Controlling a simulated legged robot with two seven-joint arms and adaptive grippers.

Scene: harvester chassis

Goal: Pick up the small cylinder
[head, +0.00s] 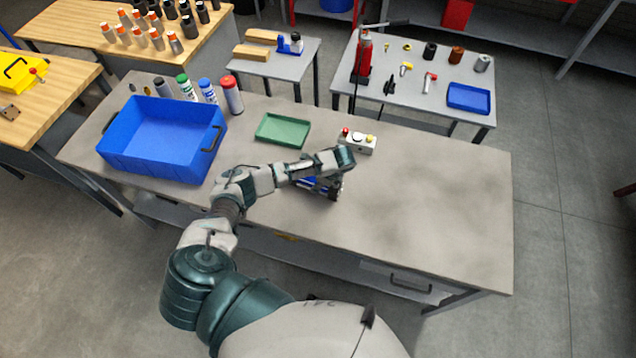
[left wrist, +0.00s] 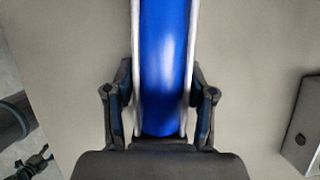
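A blue cylinder-like piece (left wrist: 165,60) with pale strips along both sides fills the space between the fingers of my left gripper (left wrist: 160,90) in the left wrist view. Its far end runs out of the top of that view. No clear gap shows on either side, but I cannot tell whether the fingers press on it. In the head view my left gripper (head: 334,192) points down, low over the grey table (head: 430,200), with a blue patch (head: 308,183) beside it. My forearm hides much of this spot. My right gripper is in neither view.
A green tray (head: 283,130), a blue bin (head: 160,163) and several bottles (head: 232,96) are farther left. The table's right half is clear.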

